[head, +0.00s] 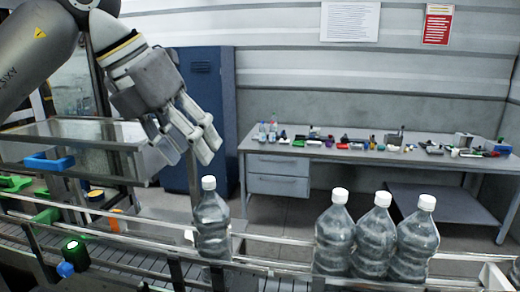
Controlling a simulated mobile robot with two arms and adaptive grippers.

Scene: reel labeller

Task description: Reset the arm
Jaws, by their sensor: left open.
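My left arm comes in from the upper left, and its gripper (186,134) hangs in the air with its fingers pointing down and to the right. The gripper is open and empty. In the picture it sits above and slightly left of a single clear bottle (211,224) with a white cap, apart from it. The bottle stands upright on the conveyor (130,262). My right gripper does not show.
Three more capped bottles (334,237) stand close together on the conveyor at the right. Metal guide rails run along it. A glass-topped machine frame (70,130) stands at the left. Behind are a blue cabinet (222,85) and a grey desk (330,153) with many small items.

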